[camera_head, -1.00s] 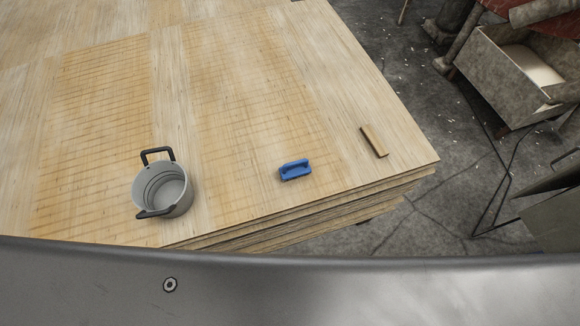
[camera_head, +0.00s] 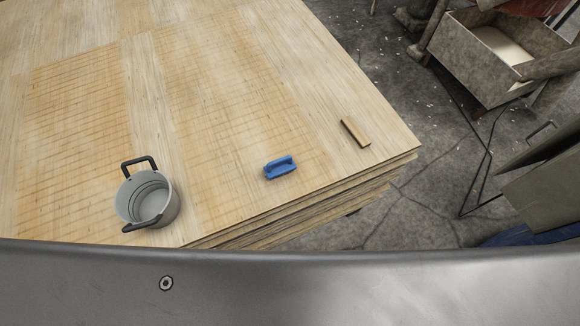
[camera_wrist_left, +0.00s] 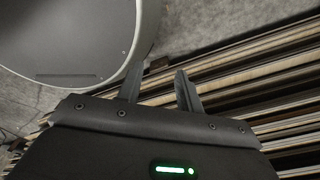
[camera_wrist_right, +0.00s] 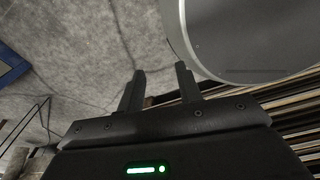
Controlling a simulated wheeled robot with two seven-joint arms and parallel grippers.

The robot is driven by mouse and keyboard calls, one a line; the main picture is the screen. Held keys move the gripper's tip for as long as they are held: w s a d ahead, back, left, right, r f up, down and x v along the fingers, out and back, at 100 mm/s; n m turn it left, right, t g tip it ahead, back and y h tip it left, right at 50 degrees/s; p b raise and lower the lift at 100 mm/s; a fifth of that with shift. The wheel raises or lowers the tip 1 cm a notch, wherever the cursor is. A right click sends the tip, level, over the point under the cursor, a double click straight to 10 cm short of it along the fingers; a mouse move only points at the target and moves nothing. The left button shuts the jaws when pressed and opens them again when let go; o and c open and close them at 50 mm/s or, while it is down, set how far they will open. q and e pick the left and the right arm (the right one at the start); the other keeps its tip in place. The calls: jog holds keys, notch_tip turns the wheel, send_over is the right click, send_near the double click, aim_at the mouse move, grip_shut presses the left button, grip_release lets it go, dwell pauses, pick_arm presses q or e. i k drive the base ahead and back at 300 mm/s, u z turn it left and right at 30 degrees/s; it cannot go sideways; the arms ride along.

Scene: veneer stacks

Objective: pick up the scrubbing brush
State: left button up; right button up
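A blue scrubbing brush (camera_head: 280,167) with a loop handle lies on the veneer stack (camera_head: 225,110), near its front edge, in the head view. Neither gripper shows in the head view. In the left wrist view my left gripper (camera_wrist_left: 158,82) has its fingers apart with nothing between them, beside the layered side of the stack. In the right wrist view my right gripper (camera_wrist_right: 160,78) also has its fingers apart and empty, over the concrete floor. The brush is in neither wrist view.
A grey pot (camera_head: 148,200) with black handles stands left of the brush. A small wooden block (camera_head: 355,132) lies to its right, near the stack's right edge. A grey bin (camera_head: 490,60) stands on the floor at the upper right. The stack top between these objects is clear.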

aim_at(284, 166)
jog(key=z, duration=1.15)
jog(key=k, duration=1.3)
jog(key=u, duration=2)
